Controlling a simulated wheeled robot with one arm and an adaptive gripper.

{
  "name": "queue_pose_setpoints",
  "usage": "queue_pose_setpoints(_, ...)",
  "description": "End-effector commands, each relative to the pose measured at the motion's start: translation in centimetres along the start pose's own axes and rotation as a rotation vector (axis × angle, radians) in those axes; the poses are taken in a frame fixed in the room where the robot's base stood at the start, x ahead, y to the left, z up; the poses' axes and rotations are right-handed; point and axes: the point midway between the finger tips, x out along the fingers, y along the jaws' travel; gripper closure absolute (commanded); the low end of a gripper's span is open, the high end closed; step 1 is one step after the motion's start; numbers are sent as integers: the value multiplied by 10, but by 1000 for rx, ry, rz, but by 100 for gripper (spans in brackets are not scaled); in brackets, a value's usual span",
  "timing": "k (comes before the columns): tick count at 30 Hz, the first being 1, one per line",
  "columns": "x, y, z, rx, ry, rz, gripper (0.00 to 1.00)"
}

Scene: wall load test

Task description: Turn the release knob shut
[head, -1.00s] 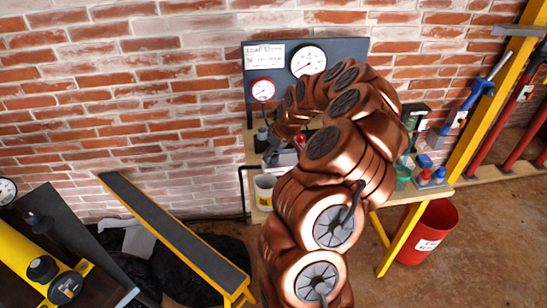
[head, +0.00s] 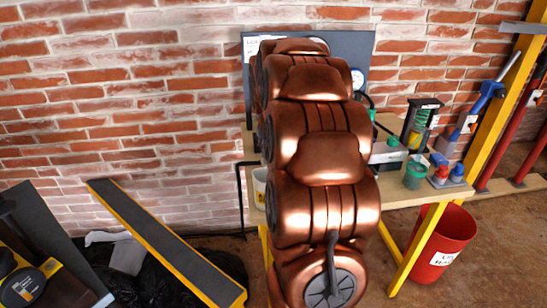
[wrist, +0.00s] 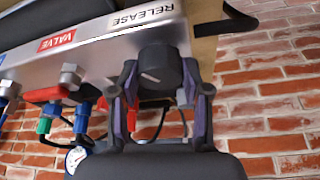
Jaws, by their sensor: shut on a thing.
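The black release knob (wrist: 160,68) sticks out of a grey panel (wrist: 100,45) in the wrist view, below the white RELEASE label (wrist: 142,16). My gripper (wrist: 161,88) is shut on the knob, one dark finger on each side of it. A mark shows on the knob's face, but it is too small to read as a position. In the head view my copper arm hides both the gripper and the knob.
A red VALVE label (wrist: 57,40) and a red handle (wrist: 47,95) are left of the knob. In the head view, the wooden bench (head: 400,200) carries a green cup (head: 414,176) and bottles. A red bin (head: 443,240) stands below; a yellow-edged ramp (head: 165,240) is left.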

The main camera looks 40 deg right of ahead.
Motion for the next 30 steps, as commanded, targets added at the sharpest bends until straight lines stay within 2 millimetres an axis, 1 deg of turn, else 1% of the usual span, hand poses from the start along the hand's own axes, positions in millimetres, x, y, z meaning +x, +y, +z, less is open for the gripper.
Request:
queue_pose_setpoints(1,6,0,2,37,-1,20,88)
queue_pose_setpoints(9,4,-1,1,260,0,112,88)
queue_pose_setpoints(15,4,-2,0,390,-1,164,88)
queue_pose_setpoints(21,2,-2,0,477,-3,200,88)
queue_pose_setpoints(30,1,-2,-1,530,-1,219,88)
